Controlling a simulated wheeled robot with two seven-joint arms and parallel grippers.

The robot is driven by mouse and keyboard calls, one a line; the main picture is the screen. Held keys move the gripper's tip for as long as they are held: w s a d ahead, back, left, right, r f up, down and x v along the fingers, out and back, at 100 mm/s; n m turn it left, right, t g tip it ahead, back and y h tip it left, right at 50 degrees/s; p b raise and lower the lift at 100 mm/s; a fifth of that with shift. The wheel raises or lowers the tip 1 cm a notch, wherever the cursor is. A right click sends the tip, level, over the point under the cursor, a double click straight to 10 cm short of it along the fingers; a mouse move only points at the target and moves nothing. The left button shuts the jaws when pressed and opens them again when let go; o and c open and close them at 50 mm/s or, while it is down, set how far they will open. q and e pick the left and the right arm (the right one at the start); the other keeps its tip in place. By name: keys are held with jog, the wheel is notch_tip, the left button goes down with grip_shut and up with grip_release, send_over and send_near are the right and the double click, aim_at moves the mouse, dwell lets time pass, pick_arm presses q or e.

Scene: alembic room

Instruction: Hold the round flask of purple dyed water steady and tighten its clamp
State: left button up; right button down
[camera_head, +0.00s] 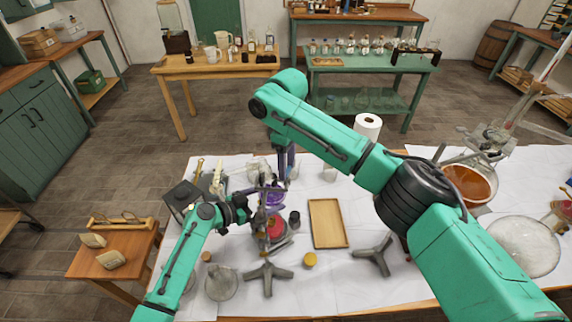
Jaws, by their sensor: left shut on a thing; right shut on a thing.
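The round flask of purple dyed water (275,198) stands upright at the left of the white-covered table, partly hidden by my grippers. Its clamp and a dark upright rod (262,219) are close on its left and hard to make out. My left gripper (258,208) reaches in from the left at flask height and appears shut on the clamp. My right gripper (285,183) points down from above and appears shut on the flask near its neck. The exact contact points are too small to see.
A red round item (275,229) sits below the flask. A wooden tray (327,224), a yellow-lidded jar (310,259) and tripod bases (268,276) (375,257) stand nearby.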

pick_arm(q)
jog(key=shift+d+r, duration=0.1)
jog(key=shift+d, duration=0.05)
pick_arm(e)
jog(key=shift+r, duration=0.1)
jog(key=shift+c, duration=2)
grip_release()
notch_tip(320, 180, up, 12)
pick_arm(q)
jog(key=o, duration=0.6)
jog(key=shift+o, duration=0.2)
pick_arm(e)
jog(key=shift+n, duration=0.8)
notch_tip(320, 180, down, 12)
jog(key=shift+f, duration=0.1)
